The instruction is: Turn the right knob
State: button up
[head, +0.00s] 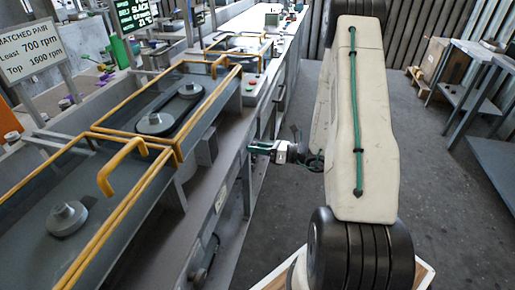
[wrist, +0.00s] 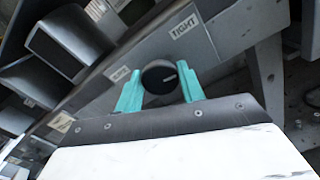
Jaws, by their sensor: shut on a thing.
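In the wrist view a round black knob (wrist: 154,80) with a short pale pointer mark sits on the grey front panel of the bench. The two green fingers of my gripper (wrist: 160,84) stand one on each side of it, shut on the knob. A label that appears to read TIGHT (wrist: 184,27) is above right of the knob, and a smaller label (wrist: 120,73) is to its left, too small to read. In the head view my gripper (head: 259,147) is at the side of the long grey bench, and the knob is hidden there.
The grey bench (head: 215,185) carries yellow guard rails (head: 125,140) over belt pulleys. A sign (head: 133,14) shows SLACK and another (head: 33,47) gives rpm values. Dark box-like parts (wrist: 65,40) jut out in the wrist view. The floor right of my arm is open up to grey tables (head: 470,85).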

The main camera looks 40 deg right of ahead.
dwell(0.3)
jog(key=o, duration=1)
jog(key=shift+c, duration=0.2)
jog(key=v, duration=0.7)
jog(key=shift+s+d, duration=0.2)
jog(key=shift+s, duration=0.15)
